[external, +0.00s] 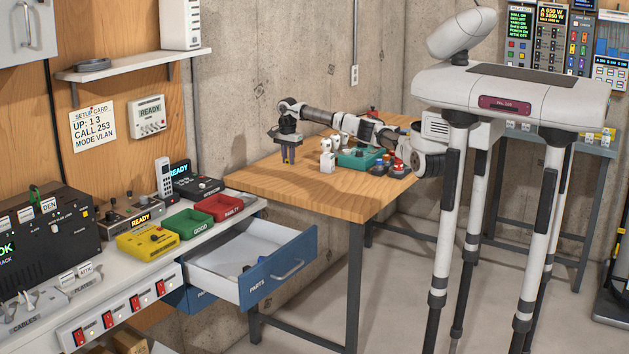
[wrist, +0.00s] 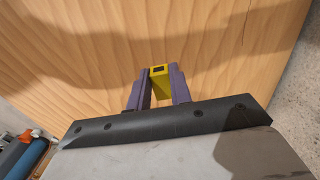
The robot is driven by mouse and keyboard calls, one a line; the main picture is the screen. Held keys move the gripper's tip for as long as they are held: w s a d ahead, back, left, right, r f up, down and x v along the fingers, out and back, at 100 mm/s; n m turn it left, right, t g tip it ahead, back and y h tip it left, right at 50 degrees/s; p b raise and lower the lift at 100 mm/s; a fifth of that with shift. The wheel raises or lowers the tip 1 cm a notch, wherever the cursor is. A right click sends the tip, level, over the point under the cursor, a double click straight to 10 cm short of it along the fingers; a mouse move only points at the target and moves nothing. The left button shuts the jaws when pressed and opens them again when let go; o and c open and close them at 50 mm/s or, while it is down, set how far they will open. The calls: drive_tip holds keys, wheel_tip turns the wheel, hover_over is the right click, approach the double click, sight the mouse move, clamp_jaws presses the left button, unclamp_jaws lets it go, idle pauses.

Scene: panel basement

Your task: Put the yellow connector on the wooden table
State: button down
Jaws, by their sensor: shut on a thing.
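The yellow connector (wrist: 160,83) is a small yellow block with a dark opening, seen in the wrist view between two purple fingers. My gripper (wrist: 159,88) is shut on it. In the external view my gripper (external: 288,156) points down over the left part of the wooden table (external: 295,186), and a small bit of yellow shows at its fingertips. The wooden tabletop fills most of the wrist view behind the connector. I cannot tell whether the connector touches the tabletop or is just above it.
A white block (external: 327,163), a teal tray (external: 359,158) and several small coloured parts stand on the table right of my gripper. The tabletop's front is clear. An open blue drawer (external: 279,277) juts out below, beside the white bench with red (external: 222,207) and green (external: 189,223) bins.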

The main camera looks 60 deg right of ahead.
sight(291, 178)
drive_tip(key=shift+f+p, duration=0.75)
drive_tip(key=shift+f, duration=2.1)
drive_tip(key=shift+f, duration=0.1)
drive_tip(key=c, duration=1.3)
unclamp_jaws()
wheel_tip(291, 178, up, 12)
drive_tip(key=b, duration=0.4)
